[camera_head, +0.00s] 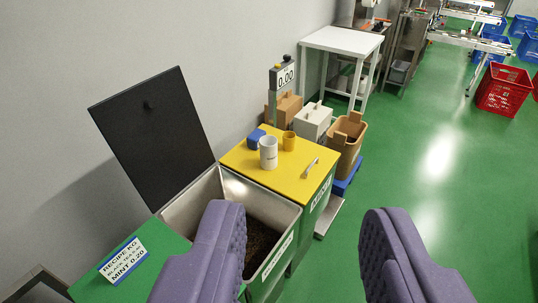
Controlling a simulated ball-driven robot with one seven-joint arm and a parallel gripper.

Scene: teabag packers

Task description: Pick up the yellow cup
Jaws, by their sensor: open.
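The small yellow cup (289,141) stands upright on the yellow top (293,180) of a cabinet near the middle of the view. A taller white mug (268,153) stands just left of it and nearer to me, and a blue block-like item (256,139) sits behind the mug. My gripper (303,240) shows as two purple padded fingers at the bottom. They are wide apart with nothing between them. The cup is well beyond the fingertips, above and slightly left of the middle of the gap.
An open bin (232,183) with dark contents and a raised black lid (153,137) is nearer, at left. A scale display (284,77), boxes and a white table (343,41) stand behind. Green floor (420,160) is clear at right, with a red crate (503,89) farther off.

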